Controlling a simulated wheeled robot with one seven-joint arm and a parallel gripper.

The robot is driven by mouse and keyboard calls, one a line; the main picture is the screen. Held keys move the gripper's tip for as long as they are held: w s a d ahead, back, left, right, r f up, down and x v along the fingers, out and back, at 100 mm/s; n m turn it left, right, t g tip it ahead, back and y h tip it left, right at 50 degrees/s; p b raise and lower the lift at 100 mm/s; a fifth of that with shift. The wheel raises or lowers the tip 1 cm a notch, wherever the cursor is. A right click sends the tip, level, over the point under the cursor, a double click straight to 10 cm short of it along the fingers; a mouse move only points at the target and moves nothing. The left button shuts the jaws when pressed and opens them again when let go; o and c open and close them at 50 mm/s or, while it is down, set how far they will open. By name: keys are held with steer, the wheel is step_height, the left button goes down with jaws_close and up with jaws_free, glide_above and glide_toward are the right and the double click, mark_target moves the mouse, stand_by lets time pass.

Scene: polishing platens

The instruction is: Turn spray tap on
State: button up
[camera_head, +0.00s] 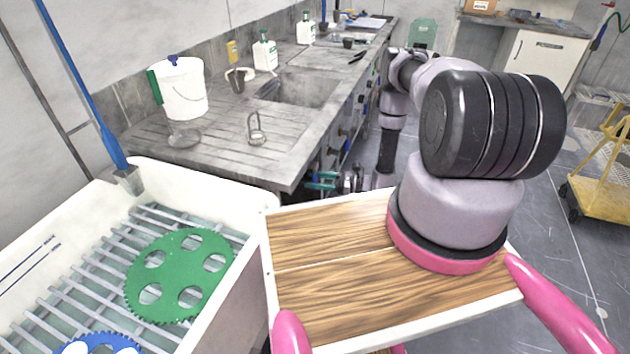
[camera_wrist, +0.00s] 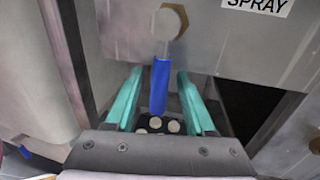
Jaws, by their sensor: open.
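The spray tap's blue lever (camera_wrist: 159,86) hangs straight down from a brass hex nut (camera_wrist: 170,22) on a grey metal panel in the wrist view. A white label reading SPRAY (camera_wrist: 258,4) is at the upper right of the panel. My gripper (camera_wrist: 159,75) is open, with its teal fingers on either side of the lever and a visible gap on each side. How deep the lever sits between the fingers is hard to judge. In the head view my gripper (camera_head: 322,181) is low at the counter's front face, and the spray lever cannot be picked out there.
A dark opening (camera_wrist: 245,105) lies right of the fingers. The counter (camera_head: 290,165) with a sink (camera_head: 300,90) stands above my gripper. A white tub (camera_head: 245,215) holding a green toothed disc (camera_head: 180,275) is at the left. Open floor (camera_head: 540,200) lies right.

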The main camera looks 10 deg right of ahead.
jaws_close()
stand_by(1.4)
